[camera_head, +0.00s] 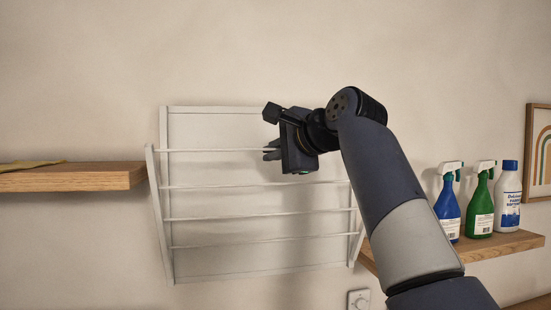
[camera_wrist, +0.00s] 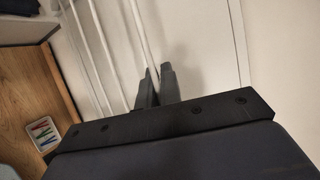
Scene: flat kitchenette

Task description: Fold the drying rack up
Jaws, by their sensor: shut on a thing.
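The white drying rack (camera_head: 158,215) is on the wall, with several thin rails across its front frame. The front frame stands steeply, its top edge a little out from the flat back panel (camera_head: 215,130) and its lower edge close to it. My gripper (camera_head: 272,150) is at the top rail, right of its middle. In the wrist view the fingers (camera_wrist: 157,82) are closed around one white rail (camera_wrist: 142,35). The gripper and arm hide part of the rack's upper right side.
A wooden shelf (camera_head: 75,178) with a yellowish cloth (camera_head: 28,165) is at left. At right, another shelf (camera_head: 480,248) holds blue (camera_head: 448,208) and green (camera_head: 481,208) spray bottles and a white-blue bottle (camera_head: 508,200). A wall dial (camera_head: 358,300) is below. The wrist view shows a tray of coloured items (camera_wrist: 44,132).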

